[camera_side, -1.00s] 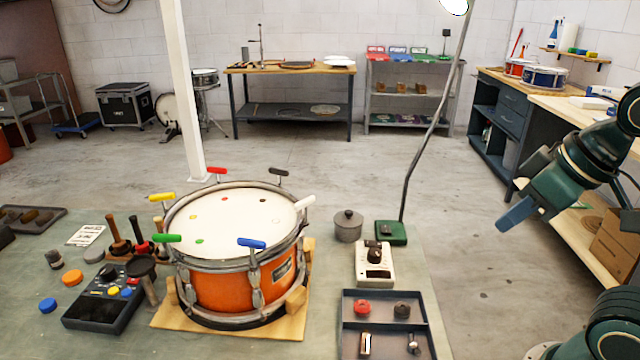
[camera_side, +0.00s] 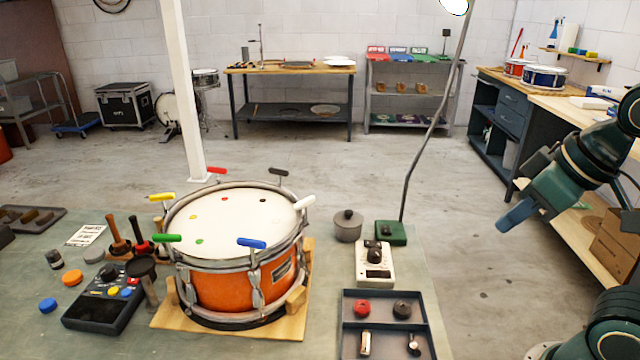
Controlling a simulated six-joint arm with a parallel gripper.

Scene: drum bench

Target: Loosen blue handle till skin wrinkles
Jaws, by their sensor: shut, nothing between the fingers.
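An orange drum (camera_side: 232,288) with a pale skin (camera_side: 235,222) sits on a wooden base on the bench. Several coloured T-handles stand around its rim. The blue handle (camera_side: 251,243) is at the front right of the rim. A green handle (camera_side: 166,238), a yellow handle (camera_side: 162,197), a red handle (camera_side: 217,170), a black handle (camera_side: 278,172) and a white handle (camera_side: 304,202) are on the other lugs. The skin looks smooth, with small coloured marks near its edge. My gripper (camera_side: 509,222) is shut and empty, in the air at the right, well away from the drum.
A grey tray (camera_side: 391,324) with small parts, a cream meter (camera_side: 375,264), a lidded pot (camera_side: 348,226) and a thin lamp pole (camera_side: 424,140) stand right of the drum. A dark control box (camera_side: 104,297) and mallets (camera_side: 118,236) are on the left.

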